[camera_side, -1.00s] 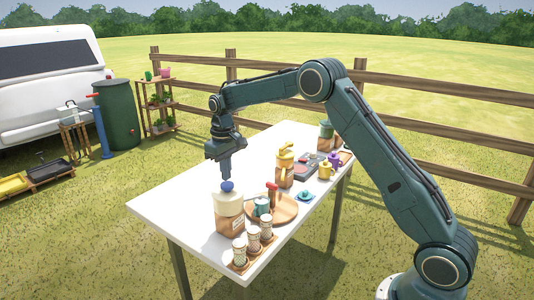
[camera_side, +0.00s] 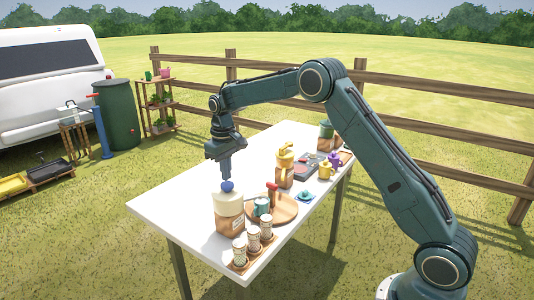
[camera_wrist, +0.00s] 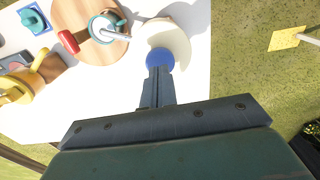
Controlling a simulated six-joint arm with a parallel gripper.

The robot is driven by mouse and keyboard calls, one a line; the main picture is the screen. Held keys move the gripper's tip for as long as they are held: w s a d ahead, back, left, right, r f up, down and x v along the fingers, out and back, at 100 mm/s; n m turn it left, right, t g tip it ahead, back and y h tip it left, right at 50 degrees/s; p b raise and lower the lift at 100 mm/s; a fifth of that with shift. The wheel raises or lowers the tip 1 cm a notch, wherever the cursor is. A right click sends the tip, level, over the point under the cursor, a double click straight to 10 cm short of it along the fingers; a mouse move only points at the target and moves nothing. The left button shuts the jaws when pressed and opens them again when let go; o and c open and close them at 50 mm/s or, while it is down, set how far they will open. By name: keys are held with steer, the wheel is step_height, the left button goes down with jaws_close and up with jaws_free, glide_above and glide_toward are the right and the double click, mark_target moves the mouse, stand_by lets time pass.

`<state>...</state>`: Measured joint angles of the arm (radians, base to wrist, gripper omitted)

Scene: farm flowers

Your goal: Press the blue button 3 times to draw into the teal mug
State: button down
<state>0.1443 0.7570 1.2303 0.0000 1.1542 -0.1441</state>
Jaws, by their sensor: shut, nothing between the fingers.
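The blue button (camera_side: 227,186) is a round knob on top of a dispenser (camera_side: 229,213) with a cream upper part and a brown lower part. The button also shows in the wrist view (camera_wrist: 160,59). My gripper (camera_side: 226,176) is shut and empty, pointing down with its tips at the top of the button; the wrist view (camera_wrist: 158,72) shows the tips against it. The teal mug (camera_side: 261,207) stands on a round wooden board (camera_side: 287,212) just right of the dispenser. In the wrist view, a pale spout reaches over the mug (camera_wrist: 103,24). The mug's contents cannot be made out.
A red-handled item (camera_side: 272,190) stands on the board behind the mug. Several patterned cups stand on a wooden tray (camera_side: 240,267) at the front edge. A yellow-topped dispenser (camera_side: 285,168) and a small teal item (camera_side: 305,196) are farther right. The table's (camera_side: 180,197) left part is clear.

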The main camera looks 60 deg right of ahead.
steer(key=shift+r, duration=0.1)
stand_by(0.4)
step_height(320, 180, up, 6)
steer(key=shift+f, duration=0.1)
stand_by(0.7)
